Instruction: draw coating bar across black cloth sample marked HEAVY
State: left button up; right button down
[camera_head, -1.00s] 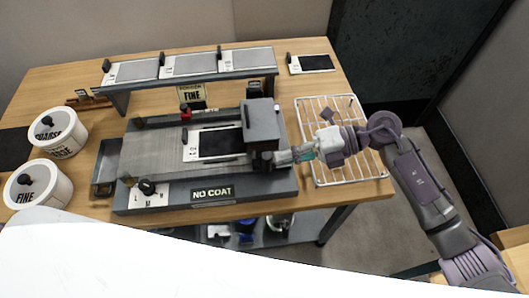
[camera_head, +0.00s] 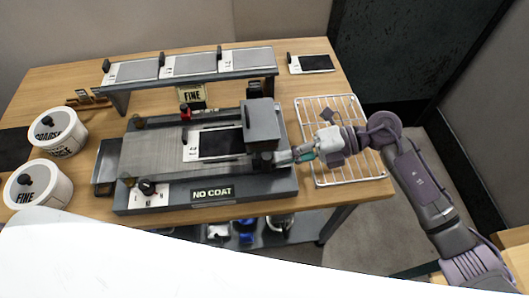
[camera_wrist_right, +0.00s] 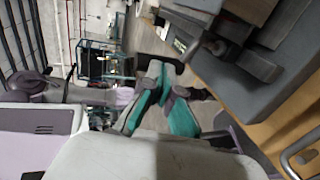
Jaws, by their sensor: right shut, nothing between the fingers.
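The black cloth sample (camera_head: 221,143) lies flat on the bed of the coating machine, with a white marked strip at its left end. The marking is too small to read. The dark grey bar carriage (camera_head: 262,120) stands at the sample's right end and hides what is under it. My right gripper (camera_head: 283,157) is at the carriage's front right corner, by its dark lower end; I cannot tell whether it touches. In the right wrist view its green-padded fingers (camera_wrist_right: 163,72) are together and hold nothing. My left gripper is not in view.
A plate reading NO COAT (camera_head: 212,193) and a dial (camera_head: 147,187) are on the machine's front. A wire rack (camera_head: 340,150) lies at right. A raised shelf (camera_head: 190,78) holds several samples behind. Tubs marked COARSE (camera_head: 58,132) and FINE (camera_head: 37,185) stand at left.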

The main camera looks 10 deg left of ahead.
jog(key=shift+a, duration=0.1)
jog(key=shift+s+a, duration=0.2)
jog(key=shift+a, duration=0.35)
jog(key=s+a+p, duration=0.1)
jog(key=s+a, duration=0.1)
jog(key=a, duration=0.5)
jog(key=s+a+p, duration=0.1)
jog(key=s+a, duration=0.1)
jog(key=a, duration=0.5)
jog(key=shift+s, duration=0.3)
dwell(3.3)
jog(key=d, duration=0.1)
jog(key=w+d, duration=0.1)
jog(key=d, duration=0.1)
jog(key=shift+w+d+p, duration=0.1)
jog(key=shift+d+p, duration=0.15)
jog(key=shift+p, duration=0.1)
dwell(0.5)
